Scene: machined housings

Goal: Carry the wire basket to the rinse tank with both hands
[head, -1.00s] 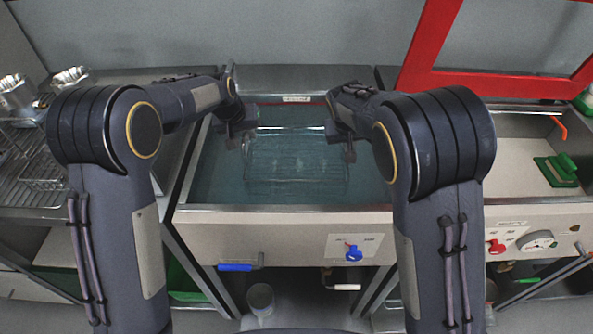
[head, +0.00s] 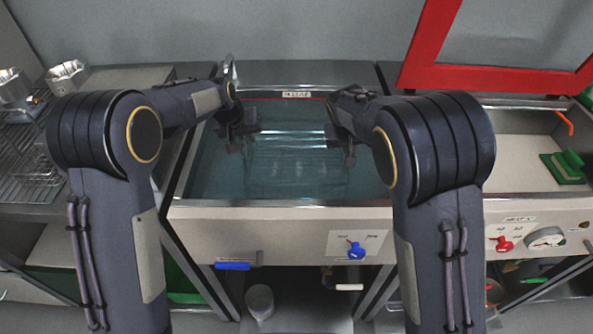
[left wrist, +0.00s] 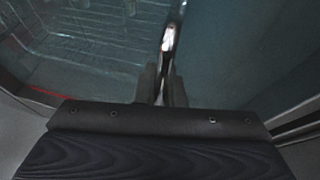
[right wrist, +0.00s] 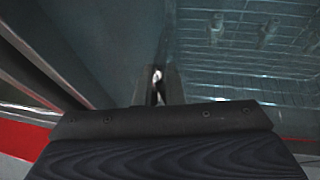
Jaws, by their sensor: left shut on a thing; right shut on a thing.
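The wire basket (head: 295,172) is under the water of the middle tank (head: 290,205), faint and blurred through the surface. Its wire mesh also shows in the left wrist view (left wrist: 85,50) and the right wrist view (right wrist: 245,55). My left gripper (head: 243,137) is at the basket's left side, shut on a bright handle-like part of it, clearest in the left wrist view (left wrist: 165,85). My right gripper (head: 348,150) is at the right side, shut on the opposite part (right wrist: 157,90). Blurred shapes (right wrist: 267,32) lie inside the basket. Whether the basket touches the tank floor cannot be told.
A red frame (head: 490,75) stands over the right basin (head: 510,150), which holds a green block (head: 563,167).

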